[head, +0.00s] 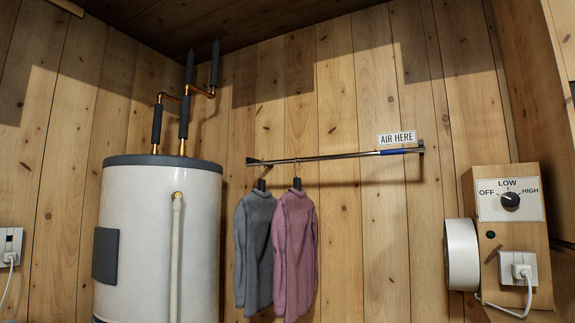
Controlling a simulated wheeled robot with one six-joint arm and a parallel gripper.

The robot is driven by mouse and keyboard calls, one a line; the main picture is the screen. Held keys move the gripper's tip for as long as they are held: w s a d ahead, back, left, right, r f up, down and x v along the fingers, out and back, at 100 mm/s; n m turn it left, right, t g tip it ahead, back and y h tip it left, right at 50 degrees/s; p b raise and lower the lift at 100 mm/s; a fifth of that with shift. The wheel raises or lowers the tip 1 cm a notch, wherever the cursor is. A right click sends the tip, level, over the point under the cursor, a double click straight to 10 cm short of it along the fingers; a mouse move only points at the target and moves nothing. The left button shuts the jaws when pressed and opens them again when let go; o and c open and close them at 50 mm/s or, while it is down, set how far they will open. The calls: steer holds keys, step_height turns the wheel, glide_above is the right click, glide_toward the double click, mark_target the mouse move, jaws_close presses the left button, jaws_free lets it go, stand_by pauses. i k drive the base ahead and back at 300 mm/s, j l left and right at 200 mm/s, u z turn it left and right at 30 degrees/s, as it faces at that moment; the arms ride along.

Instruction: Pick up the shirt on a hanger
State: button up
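Two shirts on hangers hang side by side from a thin metal rail (335,157) on the plank wall in the head view. The left one is a grey shirt (256,250). The right one is a pink shirt (296,255), close beside it and seeming to overlap its edge. A dark hanger (297,184) tops the pink shirt, and another dark hanger (261,184) tops the grey one. Both hang near the rail's left end. My gripper is not in view.
A white water tank (140,235) with dark-lagged pipes stands left of the shirts. A sign reading AIR HERE (397,139) sits above the rail's blue-marked right part (400,151), which is empty. A wooden dial box (510,235) with a white round duct (461,254) is at right.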

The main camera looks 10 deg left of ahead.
mark_target(295, 222)
steer(key=i+j, duration=0.1)
steer(key=j, duration=0.35)
steer(key=i+j, duration=0.1)
steer(key=j, duration=0.35)
steer(key=i+j, duration=0.1)
steer(key=j, duration=0.35)
steer(key=i+j, duration=0.15)
steer(key=j, duration=0.3)
steer(key=j+z, duration=0.25)
steer(key=j, duration=0.55)
steer(key=j+z, duration=0.25)
steer(key=j, duration=0.6)
steer(key=k, duration=0.15)
